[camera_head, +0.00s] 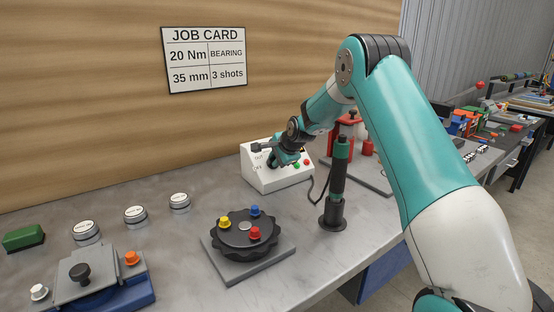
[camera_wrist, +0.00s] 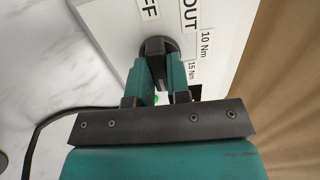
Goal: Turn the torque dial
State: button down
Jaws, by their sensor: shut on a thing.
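The torque dial (camera_wrist: 155,46) is a dark round knob with a raised grip, on the sloped face of the white control box (camera_head: 268,181). My gripper (camera_head: 275,161) is at the box; in the wrist view its two teal fingers (camera_wrist: 160,68) are shut on the dial's grip. Labels "10 Nm" and "15 Nm" show beside the dial in the wrist view, with part of "OUT" and "FF" above. The fingers hide part of the dial, and I cannot read its pointer. The job card (camera_head: 204,59) on the wall reads 20 Nm, bearing, 35 mm, 3 shots.
A black and teal driver (camera_head: 338,180) stands upright right of the box, its cable running to the box. In front sits a black rotary fixture (camera_head: 246,238) with coloured knobs. White-topped round pieces (camera_head: 136,215) and a green block (camera_head: 24,238) lie left.

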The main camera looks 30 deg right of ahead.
jog(key=c, duration=1.1)
grip_release()
jog(key=shift+s+r, duration=0.1)
jog(key=b+v, duration=0.2)
jog(key=v, duration=1.5)
jog(key=shift+d+r, duration=0.1)
